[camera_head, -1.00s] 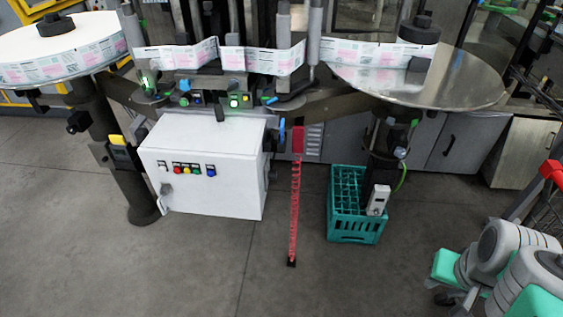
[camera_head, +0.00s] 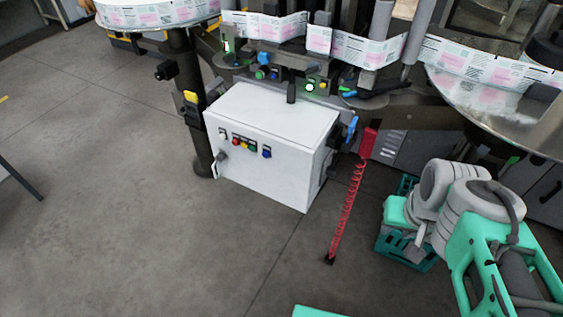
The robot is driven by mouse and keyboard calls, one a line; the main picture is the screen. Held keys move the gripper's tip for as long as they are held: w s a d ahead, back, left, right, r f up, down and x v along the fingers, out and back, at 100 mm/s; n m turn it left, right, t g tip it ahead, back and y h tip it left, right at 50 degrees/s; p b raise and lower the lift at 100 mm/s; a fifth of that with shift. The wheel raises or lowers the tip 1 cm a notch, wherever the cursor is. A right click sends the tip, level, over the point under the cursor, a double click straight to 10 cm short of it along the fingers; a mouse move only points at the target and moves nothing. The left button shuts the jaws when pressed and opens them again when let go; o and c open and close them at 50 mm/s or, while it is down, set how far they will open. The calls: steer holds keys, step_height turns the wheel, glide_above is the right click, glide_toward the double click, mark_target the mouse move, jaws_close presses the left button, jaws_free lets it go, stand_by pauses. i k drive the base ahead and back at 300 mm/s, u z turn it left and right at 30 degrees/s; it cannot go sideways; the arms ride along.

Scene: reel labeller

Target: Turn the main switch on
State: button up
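The white control cabinet (camera_head: 268,140) stands below the labeller, its front turned toward the lower left. A grey rotary handle (camera_head: 221,159) sits low on the left of its front; it looks like the main switch, but its setting is too small to read. A row of coloured buttons (camera_head: 250,145) runs to the right of these. Nothing touches the cabinet front. My arm, teal and grey, shows folded at the lower right, well apart from the cabinet. My gripper is not in view.
A red coiled hose (camera_head: 347,210) hangs to the floor right of the cabinet. A teal crate (camera_head: 388,247) is partly hidden behind my arm. The labeller's dark post (camera_head: 190,110) stands at the cabinet's left. The grey floor (camera_head: 120,190) in front and left is clear.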

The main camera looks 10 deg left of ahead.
mark_target(331, 171)
steer(key=u, duration=0.3)
steer(key=i, duration=0.25)
steer(key=u, duration=1.55)
steer(key=k, duration=0.6)
steer(key=u, duration=0.05)
